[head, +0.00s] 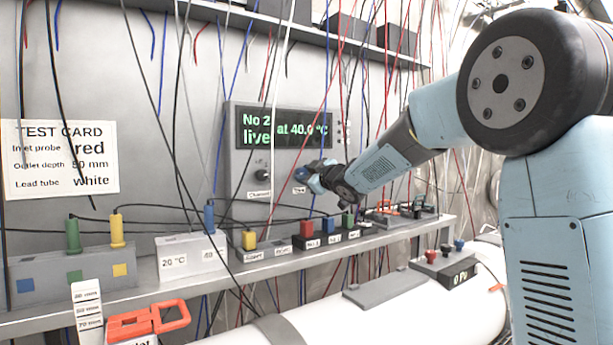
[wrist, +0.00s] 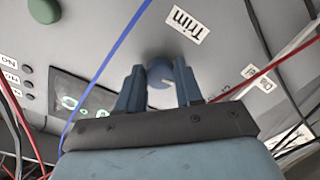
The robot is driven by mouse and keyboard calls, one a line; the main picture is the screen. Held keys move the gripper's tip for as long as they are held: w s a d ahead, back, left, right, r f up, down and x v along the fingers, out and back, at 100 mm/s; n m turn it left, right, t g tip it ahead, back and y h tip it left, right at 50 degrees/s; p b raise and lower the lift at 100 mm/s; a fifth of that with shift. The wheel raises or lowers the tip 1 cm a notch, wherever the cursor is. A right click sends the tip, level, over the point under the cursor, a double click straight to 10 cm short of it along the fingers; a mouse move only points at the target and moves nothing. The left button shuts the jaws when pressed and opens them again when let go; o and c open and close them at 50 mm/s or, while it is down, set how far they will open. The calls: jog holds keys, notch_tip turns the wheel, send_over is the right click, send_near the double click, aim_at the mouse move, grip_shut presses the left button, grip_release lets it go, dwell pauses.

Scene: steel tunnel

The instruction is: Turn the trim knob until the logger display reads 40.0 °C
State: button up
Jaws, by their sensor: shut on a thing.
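The logger (head: 240,172) is a grey box on the back wall above the shelf. Its display (head: 283,127) shows green text, "No 2 live" and "at 40.0 °C". The display also shows in part at the left of the wrist view (wrist: 85,95). The trim knob (wrist: 160,73) is round and blue-grey, with a light mark, beside a "Trim" label (wrist: 188,25). My gripper (wrist: 159,84) is shut on the knob, one finger on each side. In the head view my gripper (head: 318,177) is at the logger's lower right and hides the knob.
A shelf (head: 130,288) carries a grey block with coloured plugs (head: 75,270), a white 20 °C block (head: 190,256) and several small labelled blocks. Many thin wires hang in front of the wall. A white pipe (head: 350,310) runs below, with an orange clamp (head: 148,322) at left.

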jog(key=shift+f+m, duration=0.1)
jog(key=shift+m, duration=0.7)
jog(key=o, duration=1)
jog(key=shift+o, duration=0.2)
jog(key=shift+s, duration=0.1)
jog(key=v, duration=1.3)
jog(key=shift+s+d, duration=0.25)
